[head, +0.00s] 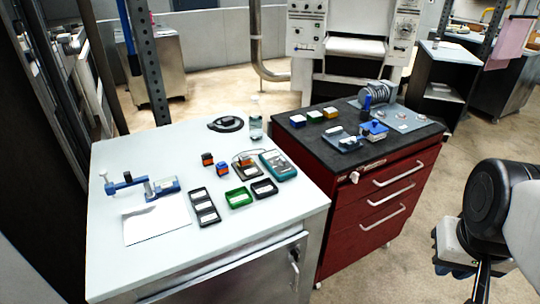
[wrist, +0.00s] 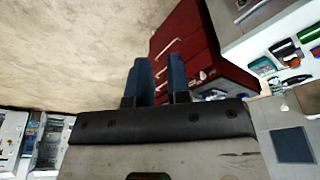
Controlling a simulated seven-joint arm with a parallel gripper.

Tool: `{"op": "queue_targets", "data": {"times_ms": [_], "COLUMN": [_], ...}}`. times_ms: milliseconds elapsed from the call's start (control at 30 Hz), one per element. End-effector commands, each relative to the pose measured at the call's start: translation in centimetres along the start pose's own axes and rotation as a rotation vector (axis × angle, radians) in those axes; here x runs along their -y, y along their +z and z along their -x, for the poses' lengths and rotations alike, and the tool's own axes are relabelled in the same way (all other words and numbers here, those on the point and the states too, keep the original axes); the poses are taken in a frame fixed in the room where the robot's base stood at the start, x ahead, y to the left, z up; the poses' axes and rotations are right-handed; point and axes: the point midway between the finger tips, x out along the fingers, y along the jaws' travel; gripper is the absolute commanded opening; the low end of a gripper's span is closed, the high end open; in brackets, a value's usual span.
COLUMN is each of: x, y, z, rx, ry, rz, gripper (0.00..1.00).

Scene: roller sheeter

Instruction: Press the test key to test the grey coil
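A teal hand-held meter (head: 278,165) lies on the white table, beside a small dark stand (head: 246,172) with a little block on it. It looks like the tester, but I cannot make out a test key. Two small blocks, one dark and orange (head: 207,159) and one blue and orange (head: 222,169), stand to its left. I cannot tell which piece is the grey coil. My gripper (head: 453,270) is far to the right, beyond the red cabinet and away from the table. In the wrist view its two blue fingers (wrist: 158,64) are apart with nothing between them.
Two black trays (head: 204,207) (head: 264,187) and a green tray (head: 238,197) lie before the meter. A clear bottle (head: 255,120) stands behind. The red cabinet (head: 375,195), carrying several blocks and devices, is between my gripper and the table. A blue clamp-like fixture (head: 150,187) is at left.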

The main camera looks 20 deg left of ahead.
Motion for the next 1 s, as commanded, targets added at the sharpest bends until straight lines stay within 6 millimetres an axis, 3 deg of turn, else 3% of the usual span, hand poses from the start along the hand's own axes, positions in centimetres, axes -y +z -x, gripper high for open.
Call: {"op": "queue_targets", "data": {"times_ms": [33,100,1000], "x": [0.00,0.00,0.00], "y": [0.00,0.00,0.00], "z": [0.00,0.00,0.00], "rx": [0.000,0.000,0.000], "ry": [0.000,0.000,0.000], "rz": [0.000,0.000,0.000], "gripper": [0.10,0.00,0.00]}}
